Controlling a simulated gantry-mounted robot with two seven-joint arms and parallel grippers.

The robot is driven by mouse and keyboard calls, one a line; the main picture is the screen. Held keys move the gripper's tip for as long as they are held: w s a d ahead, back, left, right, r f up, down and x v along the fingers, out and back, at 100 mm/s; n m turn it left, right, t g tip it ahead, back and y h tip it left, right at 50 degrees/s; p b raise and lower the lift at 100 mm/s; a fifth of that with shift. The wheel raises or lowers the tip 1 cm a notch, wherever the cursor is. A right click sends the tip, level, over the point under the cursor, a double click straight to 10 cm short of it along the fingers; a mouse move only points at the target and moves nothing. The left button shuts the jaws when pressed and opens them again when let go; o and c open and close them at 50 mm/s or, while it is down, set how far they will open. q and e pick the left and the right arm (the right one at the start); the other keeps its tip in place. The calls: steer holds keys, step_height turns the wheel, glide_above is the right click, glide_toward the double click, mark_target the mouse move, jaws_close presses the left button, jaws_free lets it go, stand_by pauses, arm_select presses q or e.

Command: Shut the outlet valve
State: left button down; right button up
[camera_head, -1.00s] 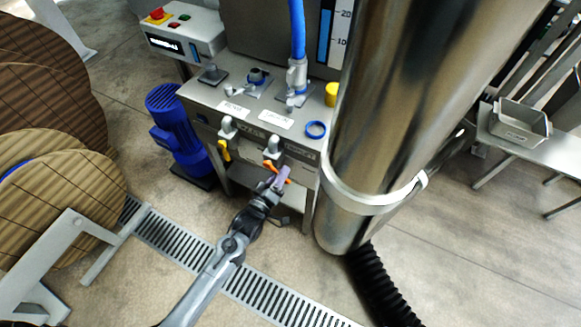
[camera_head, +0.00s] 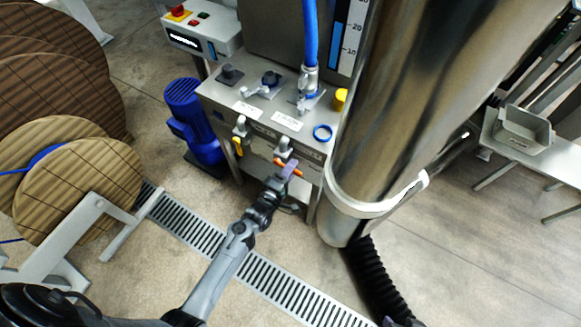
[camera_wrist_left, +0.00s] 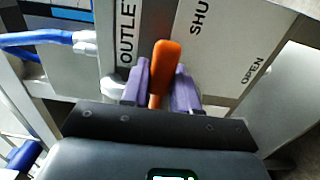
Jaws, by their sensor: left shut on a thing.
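The outlet valve's orange handle (camera_head: 279,162) is on the front of the steel machine, below a grey valve fitting (camera_head: 284,146). My left gripper (camera_head: 288,170) is shut on this handle. In the left wrist view, the orange handle (camera_wrist_left: 166,62) stands between the two purple fingers of my left gripper (camera_wrist_left: 160,85). An "OUTLET" label (camera_wrist_left: 128,35) is beside it, and a plate with "SHU…" and "OPEN" (camera_wrist_left: 225,50) lies to its right. A purple tip at the bottom edge of the head view may be my right gripper (camera_head: 388,322); the rest is cut off.
A blue motor (camera_head: 192,120) and wooden spools (camera_head: 75,185) are left. A drain grate (camera_head: 190,222) crosses the floor.

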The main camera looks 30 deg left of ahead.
stand_by(0.4)
arm_select(q)
steer(key=c, duration=0.9)
jaws_free()
steer(key=shift+c, duration=0.2)
steer(key=s+p, duration=0.2)
steer(key=s, duration=0.8)
steer(key=shift+s+a, duration=0.2)
steer(key=shift+s, duration=0.2)
